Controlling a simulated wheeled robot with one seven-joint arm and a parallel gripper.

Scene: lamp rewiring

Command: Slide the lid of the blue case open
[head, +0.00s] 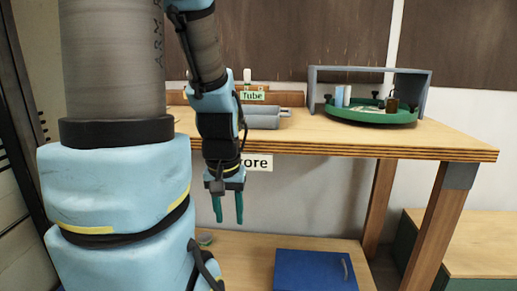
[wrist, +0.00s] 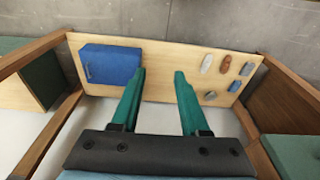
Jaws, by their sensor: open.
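The blue case (head: 312,272) sits on the low wooden shelf under the table, at the bottom of the head view and cut off by its lower edge. A thin curved handle shows near the right of its top. In the wrist view the blue case (wrist: 110,65) lies at the upper left of the board, with the handle at its left side. Its lid looks shut. My gripper (head: 229,220) hangs fingers down above and to the left of the case in the head view.
Several small oval and block-like pieces (wrist: 225,63) lie on the shelf's right side in the wrist view. Wooden table legs (head: 440,215) flank the shelf. On the tabletop (head: 350,135) stand a green tray (head: 370,117), a grey frame and a "Tube" label. The shelf's middle is clear.

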